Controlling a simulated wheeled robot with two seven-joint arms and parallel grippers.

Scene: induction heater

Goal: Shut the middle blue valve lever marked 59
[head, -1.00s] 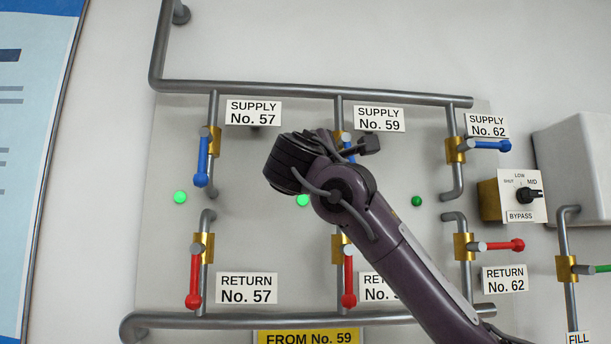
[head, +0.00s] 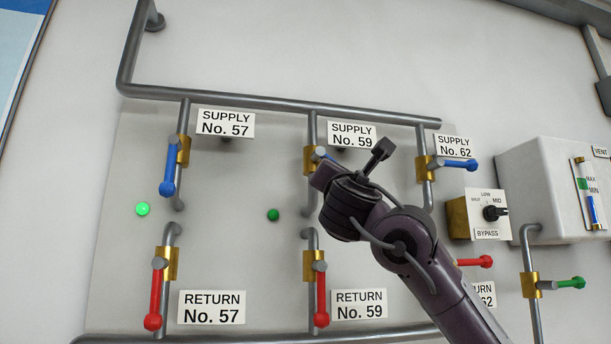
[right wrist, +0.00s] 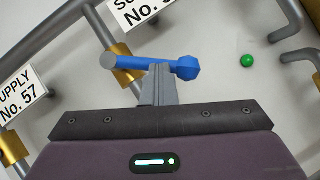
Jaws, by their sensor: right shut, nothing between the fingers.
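The middle blue lever of SUPPLY No. 59 is mostly hidden behind my right gripper in the head view; its brass valve (head: 309,160) shows beside the gripper. In the right wrist view the blue lever (right wrist: 150,64) points right, swung away from its pipe's line; its exact angle is unclear. My right gripper (right wrist: 160,70) is shut and empty, its fingertips at the lever's lower side, apparently touching it. In the head view the gripper's body (head: 348,203) covers the lever area. The lamp (head: 273,214) left of the No. 59 pipe is dark green. My left gripper is not in view.
The blue No. 57 lever (head: 167,175) points down along its pipe, with a bright lamp (head: 143,209). The blue No. 62 lever (head: 460,165) points right. A bypass knob (head: 494,213) is at right.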

